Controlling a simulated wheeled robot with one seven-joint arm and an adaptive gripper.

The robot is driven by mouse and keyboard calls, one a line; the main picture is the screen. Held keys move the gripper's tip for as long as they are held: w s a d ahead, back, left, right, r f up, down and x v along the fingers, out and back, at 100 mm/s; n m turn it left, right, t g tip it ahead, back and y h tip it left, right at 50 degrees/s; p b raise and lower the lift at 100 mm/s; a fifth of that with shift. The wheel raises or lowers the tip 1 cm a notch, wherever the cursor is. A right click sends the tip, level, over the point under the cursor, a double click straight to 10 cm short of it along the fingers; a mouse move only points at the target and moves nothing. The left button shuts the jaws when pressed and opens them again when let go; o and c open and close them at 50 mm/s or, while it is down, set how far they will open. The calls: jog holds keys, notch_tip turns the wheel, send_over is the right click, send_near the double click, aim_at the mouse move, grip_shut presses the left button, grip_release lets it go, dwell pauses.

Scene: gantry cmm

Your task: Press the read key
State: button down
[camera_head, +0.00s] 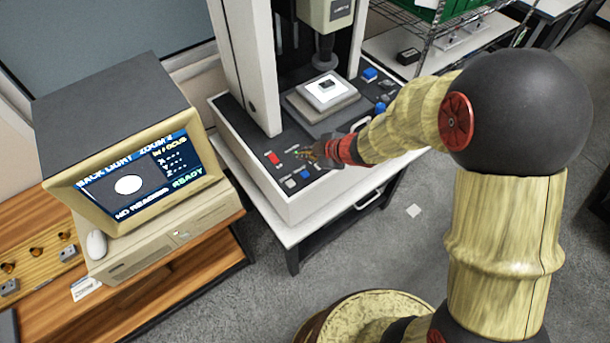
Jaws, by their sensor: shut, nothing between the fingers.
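The measuring machine (296,204) stands on a white table, with a control panel on its dark front deck. On the panel I see a red key (272,159), a pale key (290,184) and a blue key (305,173). Their labels are too small to read, so I cannot tell which is the read key. My gripper (308,153) is shut and empty, just over the panel, to the right of the red key. I cannot tell whether its tips touch anything, and it may hide part of the panel.
A monitor (130,185) at left shows "IN FOCUS", "NO READING" and "READY". Under the machine's optical head (326,15), a white plate with a dark part lies on the stage (298,107). Blue knobs (370,74) sit at the panel's right. A wire shelf stands behind.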

jog(key=b, duration=0.6)
send_over(304, 176)
notch_tip(304, 176, down, 6)
jog(key=shift+f, duration=0.1)
jog(key=shift+f+b, duration=0.45)
jog(key=shift+f, duration=0.25)
dwell(0.4)
jog(key=shift+f, duration=0.4)
jog(key=shift+f+b, duration=0.35)
jog(key=shift+f, duration=0.05)
dwell(0.8)
jog(key=shift+r, duration=0.1)
jog(key=shift+r+p, duration=0.7)
jog(key=shift+p, duration=0.25)
jog(key=shift+r, duration=0.1)
